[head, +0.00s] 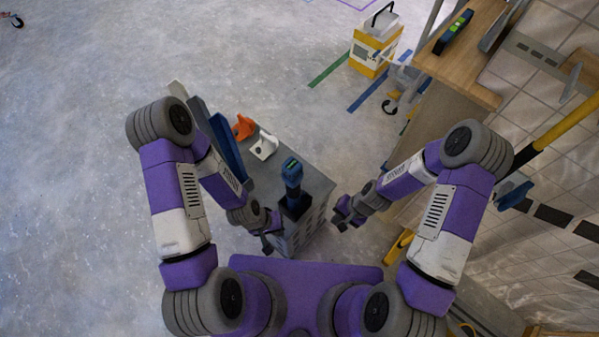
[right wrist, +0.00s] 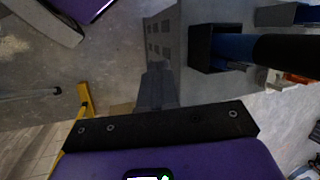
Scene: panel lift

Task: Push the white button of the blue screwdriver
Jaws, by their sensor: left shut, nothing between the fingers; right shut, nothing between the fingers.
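The blue screwdriver (head: 292,174) stands upright in a black holder (head: 303,208) at the near end of a grey stand (head: 318,187). A green patch shows on its top; I cannot make out the white button. In the right wrist view, the screwdriver (right wrist: 234,47) rises from the same holder (right wrist: 202,50), with a dark part toward the right edge. My left gripper (head: 268,246) is shut and empty, left of the holder and apart from the screwdriver. My right gripper (head: 338,222) is shut and empty, right of the stand; its fingers (right wrist: 156,84) also show in the right wrist view.
An orange item (head: 243,127) and a white item (head: 264,146) sit farther back on the stand. A blue upright piece (head: 226,146) is beside my left arm. A wooden workbench (head: 465,70) stands at right, a yellow-and-white case (head: 372,50) behind.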

